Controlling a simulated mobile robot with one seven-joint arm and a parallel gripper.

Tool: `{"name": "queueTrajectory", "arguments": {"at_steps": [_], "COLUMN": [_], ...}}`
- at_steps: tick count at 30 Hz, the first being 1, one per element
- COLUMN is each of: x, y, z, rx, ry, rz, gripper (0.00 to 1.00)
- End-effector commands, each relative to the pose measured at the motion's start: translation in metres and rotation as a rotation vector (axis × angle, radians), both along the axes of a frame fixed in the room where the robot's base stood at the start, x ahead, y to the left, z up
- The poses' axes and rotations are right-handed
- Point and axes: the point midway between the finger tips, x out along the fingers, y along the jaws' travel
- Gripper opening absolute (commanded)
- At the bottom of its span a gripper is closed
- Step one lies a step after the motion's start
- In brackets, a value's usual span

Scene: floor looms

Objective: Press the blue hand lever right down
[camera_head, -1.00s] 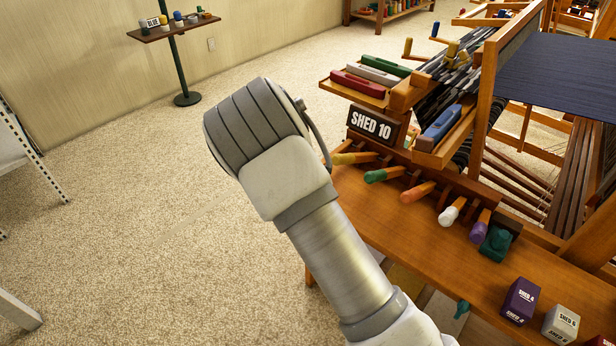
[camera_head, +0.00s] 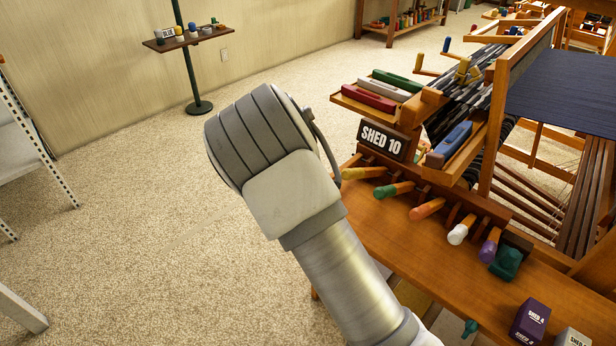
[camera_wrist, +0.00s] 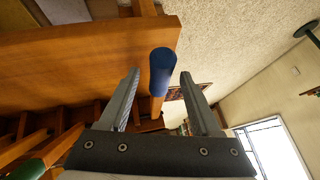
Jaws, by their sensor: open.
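The blue hand lever (camera_wrist: 162,72) shows in the wrist view as a rounded blue grip on a wooden shaft. My gripper (camera_wrist: 160,76) is open, with one finger on each side of the lever in the picture. I cannot tell whether the fingers touch it or how far along it they reach. In the head view my arm hides the blue lever and my fingers. There a row of levers runs along the loom bench: yellow (camera_head: 362,174), green (camera_head: 394,190), orange (camera_head: 428,208), white (camera_head: 459,233) and purple (camera_head: 489,246).
A SHED 10 sign (camera_head: 382,140) stands above the levers, near a tray with a blue shuttle (camera_head: 452,140). The wooden bench (camera_head: 420,250) carries labelled blocks (camera_head: 529,320) at its front right. A green lever (camera_wrist: 30,168) shows low in the wrist view.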

Motion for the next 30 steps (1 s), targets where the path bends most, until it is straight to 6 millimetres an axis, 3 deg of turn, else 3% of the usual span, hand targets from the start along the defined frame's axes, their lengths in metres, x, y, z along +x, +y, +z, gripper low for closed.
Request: {"name": "queueTrajectory", "arguments": {"at_steps": [1, 6, 15, 21, 30], "x": [-0.007, -0.031, -0.067, -0.078, -0.080], "y": [0.004, 0.011, 0.019, 0.021, 0.021], "z": [0.014, 0.050, 0.101, 0.116, 0.119], "rx": [0.001, 0.002, 0.002, 0.000, -0.001], "ry": [-0.002, -0.001, 0.000, 0.000, 0.002], "rz": [0.002, 0.004, 0.002, 0.002, 0.001], "gripper": [0.65, 0.65, 0.65, 0.65, 0.65]}}
